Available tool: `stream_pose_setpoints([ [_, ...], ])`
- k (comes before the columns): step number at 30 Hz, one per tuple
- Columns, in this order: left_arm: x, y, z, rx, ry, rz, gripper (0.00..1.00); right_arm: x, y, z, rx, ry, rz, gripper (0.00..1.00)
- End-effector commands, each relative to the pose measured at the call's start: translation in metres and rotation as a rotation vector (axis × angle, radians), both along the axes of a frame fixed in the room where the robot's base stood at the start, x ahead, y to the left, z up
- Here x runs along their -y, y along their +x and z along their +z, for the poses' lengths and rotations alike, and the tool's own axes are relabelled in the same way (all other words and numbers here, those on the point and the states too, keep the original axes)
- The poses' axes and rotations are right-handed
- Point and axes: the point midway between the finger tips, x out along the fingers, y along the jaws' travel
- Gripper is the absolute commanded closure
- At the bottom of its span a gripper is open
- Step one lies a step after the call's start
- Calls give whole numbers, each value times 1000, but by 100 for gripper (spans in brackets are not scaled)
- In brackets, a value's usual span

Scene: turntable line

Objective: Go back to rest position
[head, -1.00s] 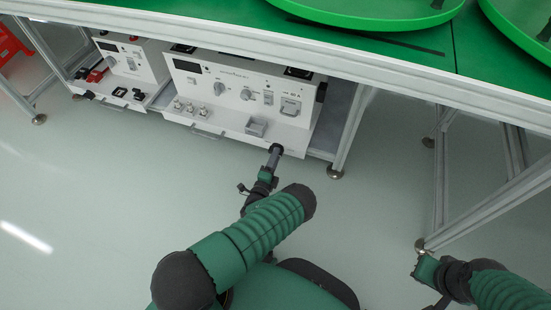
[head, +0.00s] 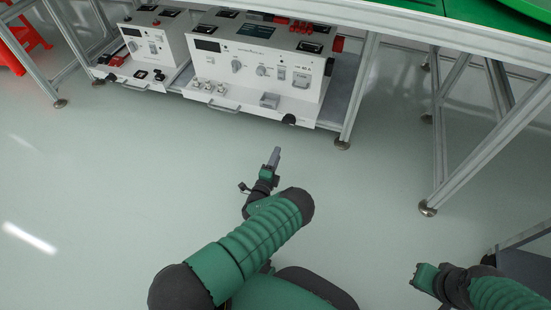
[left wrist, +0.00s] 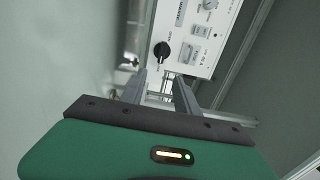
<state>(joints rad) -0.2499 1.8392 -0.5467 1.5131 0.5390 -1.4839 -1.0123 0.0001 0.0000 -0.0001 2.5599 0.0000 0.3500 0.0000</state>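My left gripper (head: 275,156) is out over the floor in front of the white machine (head: 262,65), apart from it. The left wrist view shows its two grey fingers (left wrist: 160,90) spread apart with nothing between them. A black knob (head: 289,120) is on the machine's lower front; it also shows beyond the fingers in the left wrist view (left wrist: 161,51). My right gripper (head: 425,277) is at the lower right of the head view, over the floor. Its fingers cannot be made out.
A second, smaller white machine (head: 150,47) stands to the left on the same low shelf. Metal table legs (head: 360,90) stand at the right of the machines. A dark grey object (head: 527,262) is at the lower right edge. The floor (head: 110,180) between is clear.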

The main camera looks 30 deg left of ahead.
Motion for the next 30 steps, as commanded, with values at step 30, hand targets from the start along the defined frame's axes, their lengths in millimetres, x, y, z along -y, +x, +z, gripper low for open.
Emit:
stream_pose_setpoints([
  [30, 121, -121, 309, -644, -1352, 685, 63, 0, 0, 144, 0, 0, 0, 100],
])
